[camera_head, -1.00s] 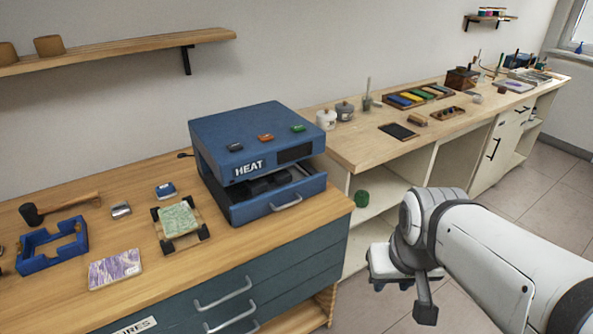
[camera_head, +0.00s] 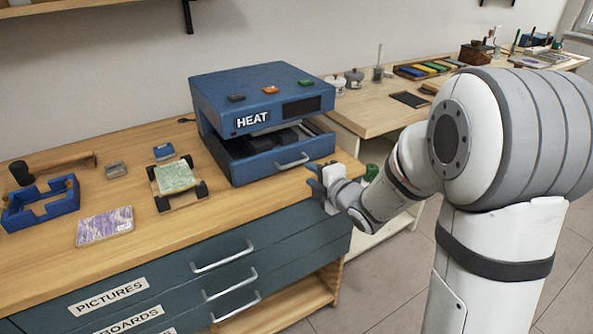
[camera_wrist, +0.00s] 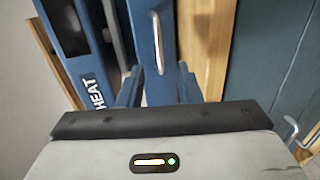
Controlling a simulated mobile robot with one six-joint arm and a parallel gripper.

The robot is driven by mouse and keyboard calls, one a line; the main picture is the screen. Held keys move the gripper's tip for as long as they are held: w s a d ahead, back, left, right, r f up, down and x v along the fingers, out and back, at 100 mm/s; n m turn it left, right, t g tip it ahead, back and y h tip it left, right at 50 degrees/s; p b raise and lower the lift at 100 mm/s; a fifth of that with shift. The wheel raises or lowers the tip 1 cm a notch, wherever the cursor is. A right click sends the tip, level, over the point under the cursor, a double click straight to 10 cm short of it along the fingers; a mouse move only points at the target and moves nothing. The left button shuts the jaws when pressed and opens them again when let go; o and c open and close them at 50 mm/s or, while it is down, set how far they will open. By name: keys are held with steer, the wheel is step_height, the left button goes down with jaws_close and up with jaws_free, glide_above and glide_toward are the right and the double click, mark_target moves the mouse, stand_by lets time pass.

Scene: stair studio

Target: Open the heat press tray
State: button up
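The blue heat press (camera_head: 225,95), lettered HEAT, stands on the wooden bench. Its tray (camera_head: 262,165) sits below the upper body, with part of its dark inside showing. A pale bar handle (camera_head: 293,161) is on the tray front. My gripper (camera_head: 315,178) is just right of and a little below the handle, apart from it. In the wrist view my gripper (camera_wrist: 159,90) is open and empty, fingers spread. There the tray handle (camera_wrist: 157,42) lies ahead, roughly between the fingers, with the tray front (camera_wrist: 141,35) behind it.
A green picture on a small stand (camera_head: 175,178), a purple picture (camera_head: 104,226), a blue frame jig (camera_head: 40,205) and a mallet (camera_head: 60,163) lie left on the bench. Drawers with handles (camera_head: 222,257) are below. A pale side counter (camera_head: 370,125) stands behind my arm.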

steer(key=x, duration=0.8)
steer(key=shift+s+a, duration=0.15)
steer(key=shift+a, duration=0.05)
jaws_close()
stand_by(0.4)
